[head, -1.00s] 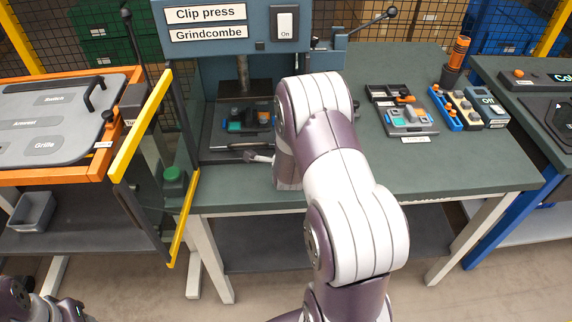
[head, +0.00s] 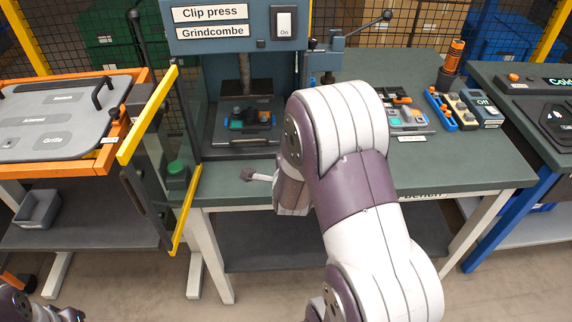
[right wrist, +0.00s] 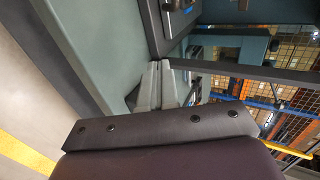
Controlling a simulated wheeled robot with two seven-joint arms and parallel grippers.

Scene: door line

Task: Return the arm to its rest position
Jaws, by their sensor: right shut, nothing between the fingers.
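My right arm reaches in from the bottom of the head view over the front of the green bench (head: 470,172). My right gripper (head: 247,175) shows from the side at the bench's front edge, short of the press, with its fingers pointing left. In the right wrist view its two grey fingers (right wrist: 158,82) lie together with nothing between them. Part of my left arm shows in the bottom left corner of the head view, with its end (head: 70,314) cut by the frame; its fingers cannot be made out.
The Clip press (head: 210,40) stands behind, a dark part with blue and orange pieces (head: 250,119) on its bed. A yellow-edged clear guard door (head: 150,150) stands open at left. An orange-framed table (head: 60,165) is left; trays and tools (head: 408,118) lie right.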

